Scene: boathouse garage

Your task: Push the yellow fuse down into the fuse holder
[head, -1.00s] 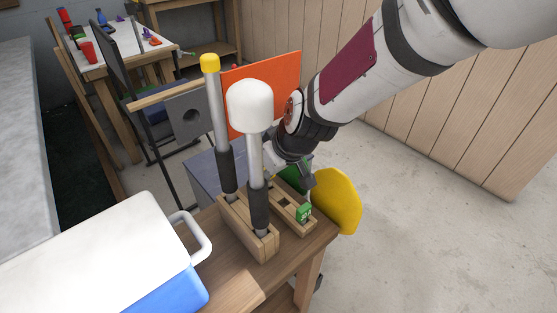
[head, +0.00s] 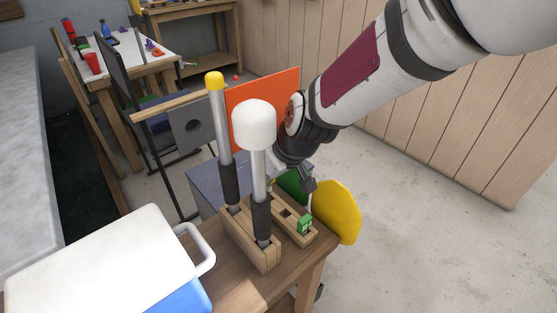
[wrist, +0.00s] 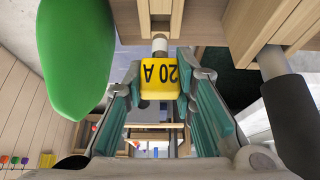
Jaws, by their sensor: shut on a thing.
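In the wrist view, the yellow fuse (wrist: 159,80), marked "20 A", is between the teal-padded fingertips of my gripper (wrist: 160,88), which is shut on it. In the head view, my gripper (head: 308,185) hangs just above and behind the wooden rack with square slots (head: 312,238), which appears to be the fuse holder. A green fuse (head: 305,224) sits at its near end. The yellow fuse is hidden in the head view.
Two mallets, one white-headed (head: 254,124) and one yellow-tipped (head: 214,82), stand upright in a wooden block close left of my gripper. A blue-white cooler (head: 110,265) is at front left.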

